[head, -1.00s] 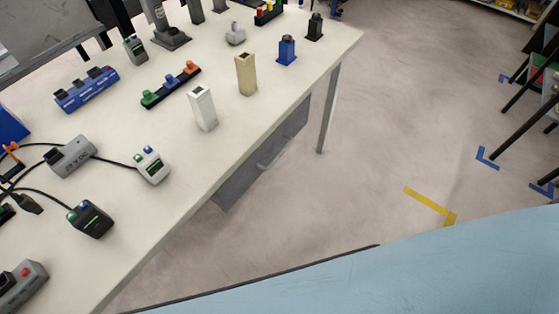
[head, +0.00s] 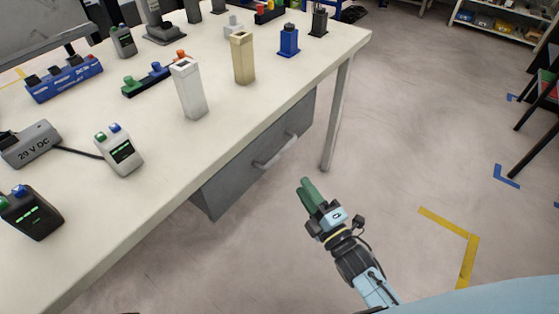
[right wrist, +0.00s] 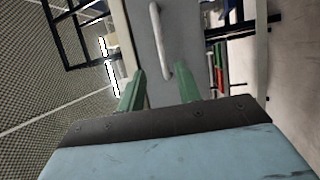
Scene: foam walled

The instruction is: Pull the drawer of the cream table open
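The cream table (head: 150,190) runs from the lower left to the upper right of the head view. Its grey drawer (head: 232,178) hangs under the near edge and looks shut. A pale bar handle (head: 275,152) is on its front. My right gripper (head: 307,186) is in front of the drawer, to the right of and below the handle, apart from it. In the right wrist view its two green fingers (right wrist: 160,82) stand apart with nothing between them, and the handle (right wrist: 160,40) shows ahead of the gap. My left gripper is in neither view.
Several devices stand on the tabletop, among them a white block (head: 190,92), a tan block (head: 243,60) and a blue one (head: 289,42). A table leg (head: 335,115) stands right of the drawer. The floor right of my gripper is clear, with yellow tape (head: 450,232).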

